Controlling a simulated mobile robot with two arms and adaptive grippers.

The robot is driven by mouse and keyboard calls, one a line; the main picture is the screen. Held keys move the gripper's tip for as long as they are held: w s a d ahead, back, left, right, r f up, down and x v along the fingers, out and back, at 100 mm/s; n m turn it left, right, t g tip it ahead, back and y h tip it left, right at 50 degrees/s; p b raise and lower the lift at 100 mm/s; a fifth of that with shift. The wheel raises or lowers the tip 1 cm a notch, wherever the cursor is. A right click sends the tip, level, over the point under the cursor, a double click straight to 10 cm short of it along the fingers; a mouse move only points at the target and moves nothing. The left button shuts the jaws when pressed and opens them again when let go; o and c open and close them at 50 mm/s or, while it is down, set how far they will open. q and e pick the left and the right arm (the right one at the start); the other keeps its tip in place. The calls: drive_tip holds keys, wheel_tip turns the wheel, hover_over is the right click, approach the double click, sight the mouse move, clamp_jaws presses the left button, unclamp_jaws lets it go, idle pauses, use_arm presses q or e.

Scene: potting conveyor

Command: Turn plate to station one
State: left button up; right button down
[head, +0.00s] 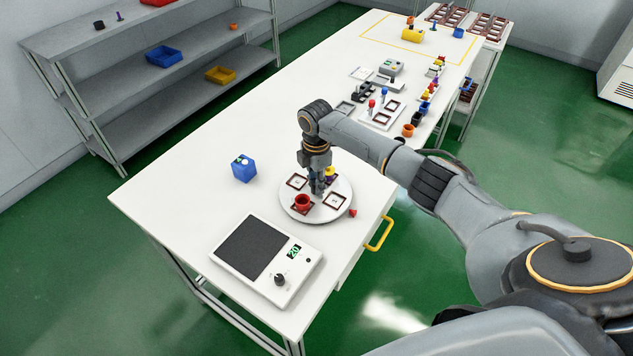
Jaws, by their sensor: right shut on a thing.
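The round white plate (289,211) lies on the near part of the long white table and carries several dark-framed square spots. A red pot (302,203) stands on its front-left spot. A yellow and purple item (330,172) sits toward its back right, partly behind my gripper. A small red pointer (353,212) lies by the plate's right edge. My right gripper (317,190) points down over the plate's middle and is shut there. Its fingers hide the part it grips, which looks like part of the plate. My left gripper is out of view.
A white device with a dark pad, green display and knob (267,258) stands in front of the plate. A blue cube (244,168) is to its left. A yellow handle (380,233) juts from the table's right side. Trays and pots (382,113) fill the table farther back.

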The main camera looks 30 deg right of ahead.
drive_tip(key=shift+a, duration=0.1)
drive_tip(key=c, duration=1.1)
unclamp_jaws()
drive_tip(key=shift+r, duration=0.1)
wheel_tip(320, 180, up, 12)
drive_tip(key=shift+f, duration=0.1)
